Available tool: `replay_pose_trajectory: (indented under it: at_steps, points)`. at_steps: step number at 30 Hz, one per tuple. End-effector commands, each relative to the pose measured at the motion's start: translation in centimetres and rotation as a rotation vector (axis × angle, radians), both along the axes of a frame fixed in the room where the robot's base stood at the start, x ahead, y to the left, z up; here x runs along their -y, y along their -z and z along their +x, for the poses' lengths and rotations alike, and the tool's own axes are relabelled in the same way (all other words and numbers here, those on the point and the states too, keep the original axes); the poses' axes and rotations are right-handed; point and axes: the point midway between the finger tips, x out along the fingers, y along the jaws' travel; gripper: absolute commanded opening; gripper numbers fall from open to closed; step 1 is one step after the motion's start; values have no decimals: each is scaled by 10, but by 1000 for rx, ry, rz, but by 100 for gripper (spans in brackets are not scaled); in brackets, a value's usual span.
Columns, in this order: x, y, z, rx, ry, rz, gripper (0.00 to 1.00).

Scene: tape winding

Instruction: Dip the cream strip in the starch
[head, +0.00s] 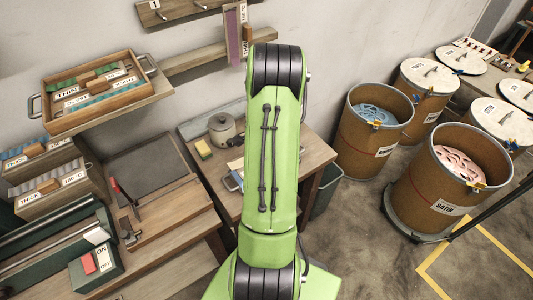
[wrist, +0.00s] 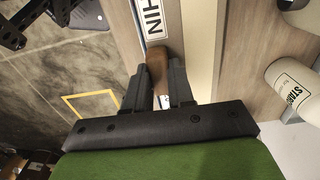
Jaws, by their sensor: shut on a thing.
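In the wrist view my gripper (wrist: 162,78) is shut on a brown wooden handle (wrist: 157,62). A small pale piece (wrist: 164,101) shows between the fingers. A white label ending in "HIN" (wrist: 151,18) lies just beyond the handle. A pale cream band (wrist: 201,45) runs beside the fingers on the right; I cannot tell whether it is the cream strip. A white container (wrist: 292,88) with a label starting "STAR" is at the right edge, apart from my gripper. Its contents are hidden. In the head view my arm hides the gripper and whatever it holds.
The head view shows a wooden tray marked THIN (head: 68,107) on a shelf at left, with THICK boxes (head: 65,187) below. A pot (head: 222,130) and yellow sponge (head: 203,149) sit on the middle table. Large drums (head: 420,190) stand right. Open floor (head: 385,255) lies before them.

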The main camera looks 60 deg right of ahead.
Motion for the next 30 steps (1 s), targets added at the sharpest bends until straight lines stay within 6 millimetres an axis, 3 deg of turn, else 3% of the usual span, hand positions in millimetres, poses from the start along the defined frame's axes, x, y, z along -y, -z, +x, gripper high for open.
replay_pose_trajectory:
  at_steps: [15,30]
  points:
    - [0,50,-1,-1,1,-2,1]
    - [0,52,0,0,0,-1,1]
